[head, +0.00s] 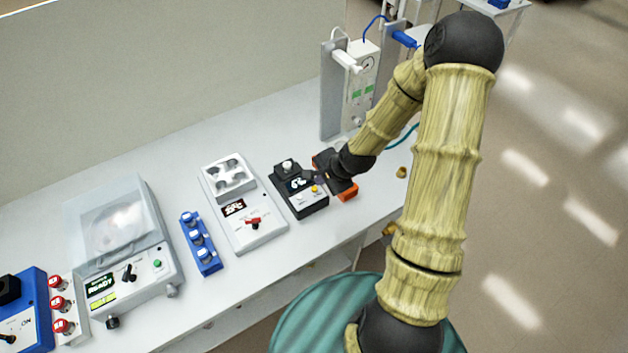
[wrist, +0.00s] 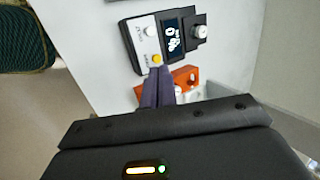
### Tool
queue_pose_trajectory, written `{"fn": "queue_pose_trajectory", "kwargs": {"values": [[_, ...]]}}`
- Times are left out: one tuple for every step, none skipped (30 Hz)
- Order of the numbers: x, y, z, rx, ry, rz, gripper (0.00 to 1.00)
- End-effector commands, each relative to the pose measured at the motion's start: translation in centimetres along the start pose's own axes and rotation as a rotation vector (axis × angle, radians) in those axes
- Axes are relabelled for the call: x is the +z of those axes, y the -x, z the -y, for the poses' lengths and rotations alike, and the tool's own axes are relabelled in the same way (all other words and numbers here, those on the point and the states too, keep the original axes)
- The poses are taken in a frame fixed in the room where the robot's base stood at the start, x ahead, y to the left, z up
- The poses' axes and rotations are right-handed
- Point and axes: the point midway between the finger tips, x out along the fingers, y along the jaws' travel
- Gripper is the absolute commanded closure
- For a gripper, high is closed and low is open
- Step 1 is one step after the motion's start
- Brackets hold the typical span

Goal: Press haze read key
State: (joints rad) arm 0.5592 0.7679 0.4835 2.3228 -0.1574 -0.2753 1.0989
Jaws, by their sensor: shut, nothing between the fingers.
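A small black meter (head: 300,199), likely the haze meter, stands on the white bench; it also shows in the wrist view (wrist: 148,62). The lettering beside the keys is too small to read. In the head view my gripper (head: 320,180) is at the meter's right side.
An orange block (head: 348,192) lies just right of the meter, close to my gripper. A white unit with a red switch (head: 243,217) stands to the left, then a blue rack (head: 201,243). A gauge stand (head: 361,85) rises behind.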

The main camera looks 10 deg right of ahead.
Motion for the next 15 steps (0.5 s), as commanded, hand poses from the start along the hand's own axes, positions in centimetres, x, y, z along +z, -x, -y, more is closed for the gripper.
{"fn": "queue_pose_trajectory", "kwargs": {"values": [[-0.2, 0.0, 0.8, -0.038, -0.111, 0.021, 1.00], [-0.4, -0.2, 1.3, -0.065, -0.177, 0.031, 1.00], [-0.6, -0.6, 1.9, -0.099, -0.262, 0.046, 1.00], [-0.8, -0.7, 2.3, -0.124, -0.323, 0.058, 1.00], [-1.0, -0.9, 2.7, -0.148, -0.379, 0.068, 1.00], [-1.2, -1.1, 3.2, -0.176, -0.449, 0.080, 1.00], [-1.3, -1.2, 3.5, -0.194, -0.493, 0.090, 1.00], [-1.5, -1.2, 3.7, -0.210, -0.532, 0.098, 1.00], [-1.7, -1.3, 4.0, -0.227, -0.572, 0.105, 1.00], [-1.8, -1.4, 4.2, -0.237, -0.595, 0.111, 1.00], [-1.9, -1.4, 4.3, -0.245, -0.612, 0.114, 1.00], [-1.9, -1.5, 4.4, -0.252, -0.626, 0.116, 1.00], [-2.0, -1.5, 4.4, -0.254, -0.631, 0.117, 1.00], [-2.0, -1.6, 4.4, -0.254, -0.632, 0.117, 1.00], [-2.0, -1.6, 4.4, -0.254, -0.632, 0.117, 1.00]]}}
